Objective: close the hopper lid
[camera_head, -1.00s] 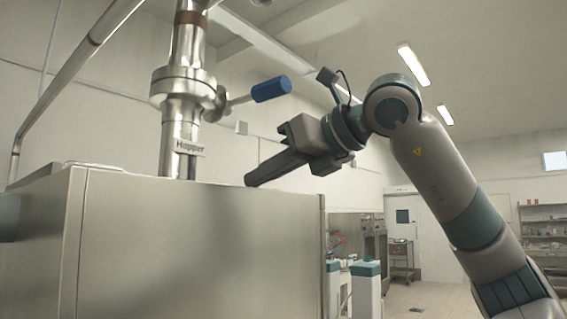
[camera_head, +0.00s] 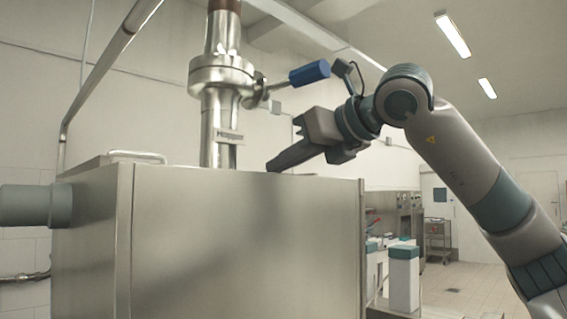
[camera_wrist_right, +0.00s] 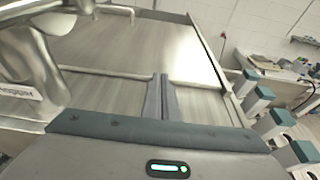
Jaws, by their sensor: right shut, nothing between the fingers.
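The hopper is a large brushed-steel box (camera_head: 245,240) in the middle of the head view. Its top is nearly edge-on there, with a bar handle (camera_head: 138,155) at the back left. In the right wrist view, a flat steel lid panel (camera_wrist_right: 150,45) lies over the top, with no raised lid in sight. I cannot tell whether it is fully seated. My right gripper (camera_head: 275,167) is shut and empty, tilted down at the top's edge, right of the pipe. Its fingers (camera_wrist_right: 162,98) point across a thin bar or edge in the wrist view; contact is unclear. My left gripper is not in view.
A steel pipe (camera_head: 218,125) with a "Hopper" label rises behind the box, close to my right gripper. Its valve lever has a blue grip (camera_head: 310,73) above the gripper. White posts with teal tops (camera_head: 404,275) stand to the right.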

